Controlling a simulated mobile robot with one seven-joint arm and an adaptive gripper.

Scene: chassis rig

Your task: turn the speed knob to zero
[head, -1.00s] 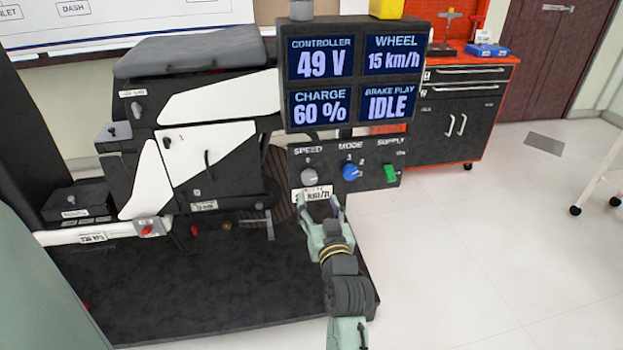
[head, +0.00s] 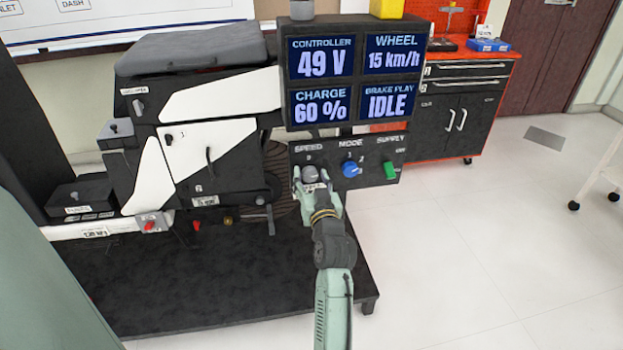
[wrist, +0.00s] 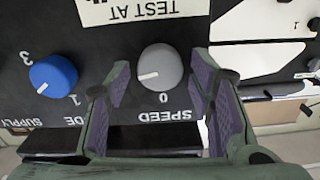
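The grey speed knob (head: 310,173) is at the left of the black control panel (head: 333,183), under the word SPEED. In the wrist view, which shows the panel upside down, the speed knob (wrist: 160,66) has a white pointer line aimed left and slightly down, off the 0 mark (wrist: 163,98). My gripper (head: 312,181) is in front of the knob. Its fingers are open, one on each side of the knob, with gaps showing in the wrist view (wrist: 160,80). The wheel display (head: 394,51) reads 15 km/h.
The blue mode knob (head: 351,169) is just right of the speed knob, and the green supply switch (head: 390,170) is farther right. A "TEST AT" label (wrist: 140,10) is close to the speed knob. The display box (head: 350,128) hangs above the panel. Open floor lies to the right.

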